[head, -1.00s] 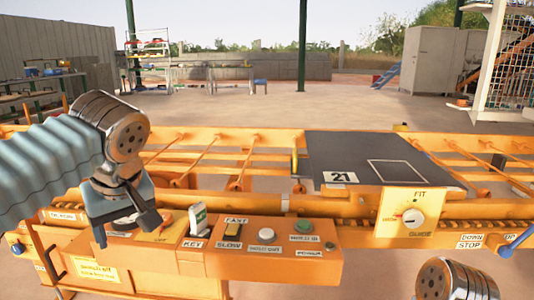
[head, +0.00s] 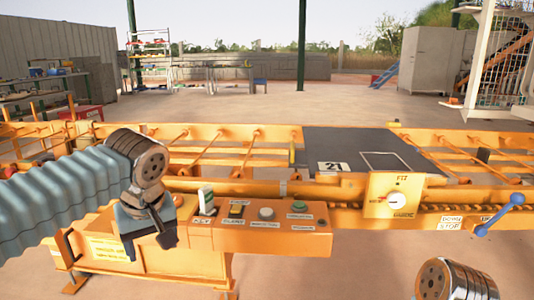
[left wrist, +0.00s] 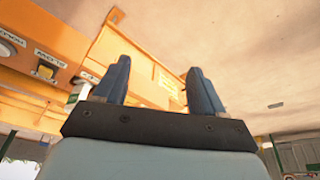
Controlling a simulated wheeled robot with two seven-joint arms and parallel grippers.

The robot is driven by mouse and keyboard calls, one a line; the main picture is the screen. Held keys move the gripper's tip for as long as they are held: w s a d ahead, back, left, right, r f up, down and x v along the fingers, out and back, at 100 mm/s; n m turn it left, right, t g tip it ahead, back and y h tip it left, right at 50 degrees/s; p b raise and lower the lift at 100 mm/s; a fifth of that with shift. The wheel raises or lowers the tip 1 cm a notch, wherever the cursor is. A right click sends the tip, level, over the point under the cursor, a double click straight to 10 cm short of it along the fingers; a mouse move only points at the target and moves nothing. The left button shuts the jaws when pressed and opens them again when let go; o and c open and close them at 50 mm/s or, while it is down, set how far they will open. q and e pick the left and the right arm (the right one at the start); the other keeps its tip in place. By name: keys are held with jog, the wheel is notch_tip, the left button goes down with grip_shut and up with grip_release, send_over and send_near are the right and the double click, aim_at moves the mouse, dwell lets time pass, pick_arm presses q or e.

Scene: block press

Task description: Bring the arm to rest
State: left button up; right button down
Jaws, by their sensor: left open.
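My left gripper (head: 150,240) is in the head view at the left, in front of the left end of the orange control panel (head: 270,237). It is open and empty; in the left wrist view its two blue fingers (left wrist: 158,85) stand apart with nothing between them. The left forearm hides part of the orange frame behind it. My right arm shows only as a rounded joint at the bottom right of the head view; its gripper is out of the picture.
The panel carries a key switch (head: 206,202), a yellow switch (head: 236,211), a white button (head: 267,214) and a green button (head: 299,206). A dial (head: 396,200) and dark plate (head: 350,150) are to the right. A blue-ended lever (head: 499,215) sticks out at right.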

pick_arm(q)
jog(key=w+d+f+m+g+h+p, duration=0.1)
jog(key=d+f+m+h, duration=0.3)
jog(key=f, duration=1.2)
jog(key=d+f+m+g+h+p, duration=0.15)
jog(key=d+f, duration=0.45)
jog(key=f, duration=0.9)
jog(key=s+f, duration=1.5)
jog(key=f, duration=0.2)
jog(key=shift+d+f+n+h, duration=0.15)
jog(key=shift+n+h, duration=0.2)
jog(key=shift+n, duration=0.1)
jog(key=shift+s, duration=0.1)
